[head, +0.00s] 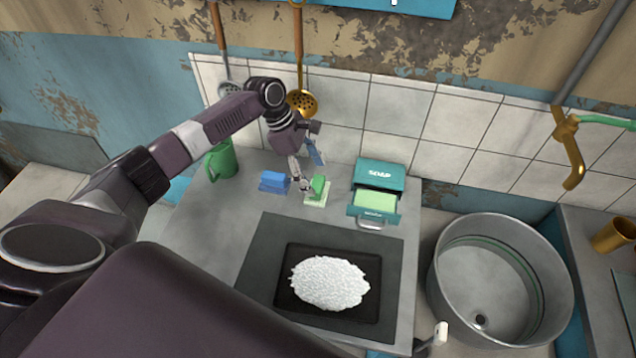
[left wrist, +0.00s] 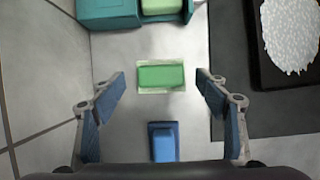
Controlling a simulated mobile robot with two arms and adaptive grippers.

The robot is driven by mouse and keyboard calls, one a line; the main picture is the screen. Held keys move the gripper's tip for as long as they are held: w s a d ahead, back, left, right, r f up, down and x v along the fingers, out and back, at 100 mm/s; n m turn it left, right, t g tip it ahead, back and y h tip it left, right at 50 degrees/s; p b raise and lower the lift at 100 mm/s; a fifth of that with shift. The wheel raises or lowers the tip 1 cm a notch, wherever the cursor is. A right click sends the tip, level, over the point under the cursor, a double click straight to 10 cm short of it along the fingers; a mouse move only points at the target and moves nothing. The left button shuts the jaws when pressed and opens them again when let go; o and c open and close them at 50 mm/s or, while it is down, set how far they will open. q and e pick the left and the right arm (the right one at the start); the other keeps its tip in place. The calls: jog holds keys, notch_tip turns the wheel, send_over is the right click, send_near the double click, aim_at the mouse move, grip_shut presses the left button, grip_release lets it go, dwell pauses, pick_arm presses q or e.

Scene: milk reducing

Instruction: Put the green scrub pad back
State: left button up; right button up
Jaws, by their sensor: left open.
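The green scrub pad (head: 318,187) sits on a small pale mat (head: 312,201) on the grey counter. It also shows in the left wrist view (left wrist: 161,76), centred between my fingers. My left gripper (head: 305,172) is open above the counter, close to the pad in the head view. In the left wrist view its two blue-padded fingers (left wrist: 160,85) stand wide apart, with nothing held. A blue sponge (head: 274,182) lies to the left of the pad, and it shows in the left wrist view (left wrist: 163,142) nearer the gripper's base. My right gripper is not in view.
A teal soap box (head: 380,172) with an open drawer holding a light green bar (head: 376,201) stands right of the pad. A green mug (head: 221,160) stands left. A black tray (head: 290,309) with white grains lies in front. A metal basin (head: 490,285) is at right.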

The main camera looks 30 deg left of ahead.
pick_arm(q)
jog(key=b+v, duration=0.1)
jog(key=v, duration=0.7)
